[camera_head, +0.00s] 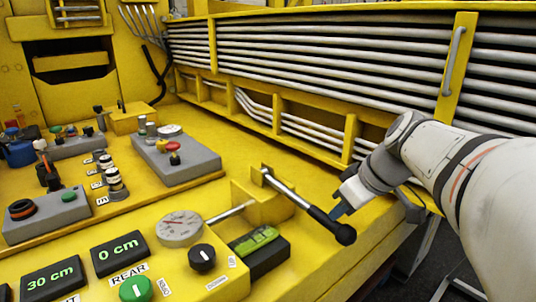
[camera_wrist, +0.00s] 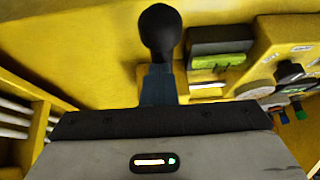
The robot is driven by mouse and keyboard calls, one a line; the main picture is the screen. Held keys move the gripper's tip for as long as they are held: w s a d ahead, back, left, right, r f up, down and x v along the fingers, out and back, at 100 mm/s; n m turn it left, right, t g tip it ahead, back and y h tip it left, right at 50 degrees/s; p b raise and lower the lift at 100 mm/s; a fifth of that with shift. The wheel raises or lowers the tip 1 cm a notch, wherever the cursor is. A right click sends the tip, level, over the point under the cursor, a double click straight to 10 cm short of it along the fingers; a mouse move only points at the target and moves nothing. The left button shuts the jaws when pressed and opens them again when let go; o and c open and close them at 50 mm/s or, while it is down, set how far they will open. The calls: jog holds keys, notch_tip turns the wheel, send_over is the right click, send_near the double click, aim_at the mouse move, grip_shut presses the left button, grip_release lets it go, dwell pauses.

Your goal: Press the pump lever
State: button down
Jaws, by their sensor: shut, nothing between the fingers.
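The pump lever (camera_head: 295,196) is a silver rod with a black grip and a round knob end. It slopes from a yellow bracket (camera_head: 257,207) down toward the front right. My gripper (camera_head: 338,211) is shut and empty, with its blue fingertips close by the black grip, near the knob. In the wrist view, the blue fingers (camera_wrist: 158,84) are together and the lever's black knob (camera_wrist: 160,27) shows just beyond their tips. I cannot tell whether they touch it.
A round gauge (camera_head: 180,228), a black knob switch (camera_head: 202,258) and a green-topped box (camera_head: 254,248) are left of the lever. Silver pipes (camera_head: 320,55) run along the back wall. The yellow deck's front edge (camera_head: 365,245) lies just right of the lever.

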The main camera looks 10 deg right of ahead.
jog(key=shift+s+f, duration=0.2)
jog(key=shift+f, duration=0.3)
jog(key=shift+w+r, duration=0.1)
jog(key=shift+r, duration=0.25)
jog(key=w+p+v, duration=0.1)
jog(key=p+v, duration=0.2)
jog(key=v, duration=1)
jog(key=shift+d+r, duration=0.2)
jog(key=shift+r, duration=0.4)
